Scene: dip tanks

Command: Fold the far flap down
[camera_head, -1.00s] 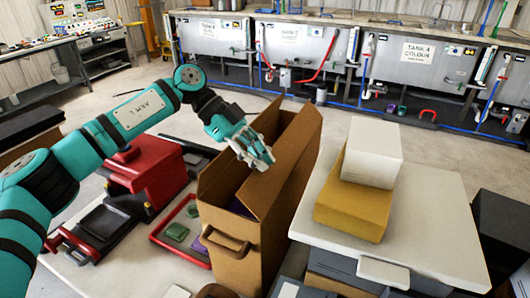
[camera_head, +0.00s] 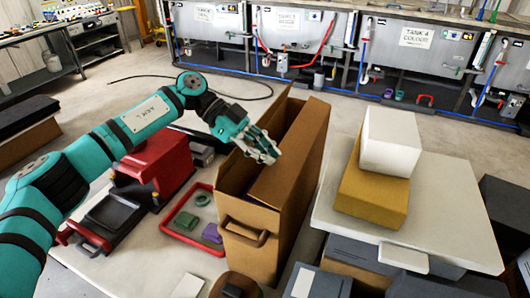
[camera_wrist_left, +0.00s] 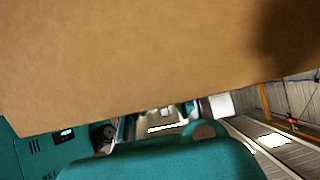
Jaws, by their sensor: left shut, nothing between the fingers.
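A tall brown cardboard box (camera_head: 248,254) with a handle on its near end stands open-topped in the middle of the head view. A slanting brown flap (camera_head: 288,160) lies across part of its opening. My left gripper (camera_head: 270,153) is shut and empty, its fingertips at the flap's left edge over the opening; I cannot tell whether they touch it. In the left wrist view a brown cardboard panel (camera_wrist_left: 150,60) fills the upper half, close to the camera. Which flap is the far one is unclear. My right gripper is not in view.
A red tray (camera_head: 166,229) with green and purple pieces lies left of the box, beside a red machine (camera_head: 152,160). To the right, a white-topped stand (camera_head: 440,220) bears a white box (camera_head: 390,140) on a yellow box (camera_head: 370,195). Tanks line the back.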

